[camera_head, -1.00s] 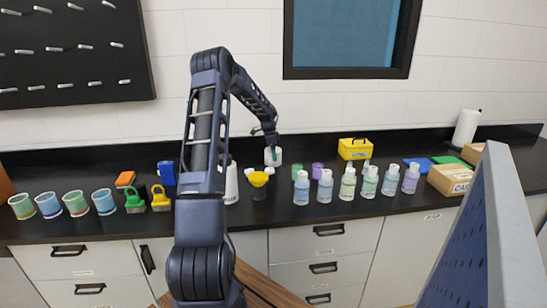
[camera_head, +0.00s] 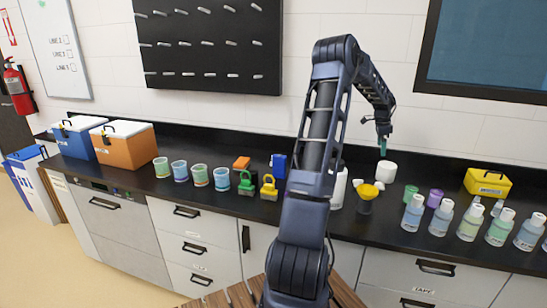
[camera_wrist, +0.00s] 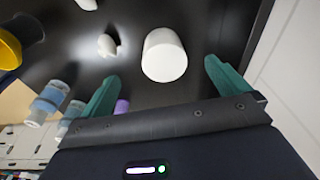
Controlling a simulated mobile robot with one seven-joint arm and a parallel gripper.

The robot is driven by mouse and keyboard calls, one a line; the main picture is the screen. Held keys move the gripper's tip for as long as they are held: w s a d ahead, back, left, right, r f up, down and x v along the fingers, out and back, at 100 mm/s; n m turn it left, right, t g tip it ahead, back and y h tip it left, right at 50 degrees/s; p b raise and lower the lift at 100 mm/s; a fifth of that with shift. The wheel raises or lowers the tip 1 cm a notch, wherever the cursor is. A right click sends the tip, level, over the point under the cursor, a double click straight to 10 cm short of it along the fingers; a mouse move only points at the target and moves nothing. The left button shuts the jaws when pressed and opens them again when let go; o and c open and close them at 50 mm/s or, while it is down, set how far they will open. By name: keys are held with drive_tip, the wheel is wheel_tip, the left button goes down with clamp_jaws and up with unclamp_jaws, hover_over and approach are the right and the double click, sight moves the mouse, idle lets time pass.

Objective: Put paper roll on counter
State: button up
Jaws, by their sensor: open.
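In the wrist view, the white roll (camera_wrist: 165,57) shows between and beyond the fingertips, with a dark gap on each side. My gripper (camera_wrist: 161,72) is open and holds nothing.
A yellow box (camera_head: 487,182) stands at right. Coolers (camera_head: 125,144) and several beakers (camera_head: 200,175) stand at left.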

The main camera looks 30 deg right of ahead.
drive_tip(key=w+a+r+n+t, duration=0.1)
drive_tip(key=w+a+r+n, duration=0.3)
drive_tip(key=a, duration=0.6)
drive_tip(key=w+a+r+n+t, duration=0.15)
drive_tip(key=a+r, duration=0.35)
drive_tip(key=a, duration=0.5)
drive_tip(key=w+a+r+n, duration=0.3)
drive_tip(key=a+r, duration=0.2)
drive_tip(key=a, duration=0.5)
drive_tip(key=s+a+r+n+t, duration=0.1)
drive_tip(key=s+a+r+n, duration=0.2)
drive_tip(key=a, duration=0.7)
drive_tip(key=s+a+r+n+t, duration=0.1)
drive_tip(key=s+a+n, duration=0.3)
drive_tip(key=a, duration=0.7)
drive_tip(key=s+a+f+n, duration=0.2)
drive_tip(key=s+a+n, duration=0.3)
drive_tip(key=s+a, duration=0.2)
drive_tip(key=s+a+f+n+t+y, duration=0.1)
drive_tip(key=s+a+n, duration=0.4)
drive_tip(key=a, duration=0.6)
drive_tip(key=s, duration=0.2)
drive_tip(key=shift+s+f, duration=0.3)
drive_tip(key=shift+f, duration=0.05)
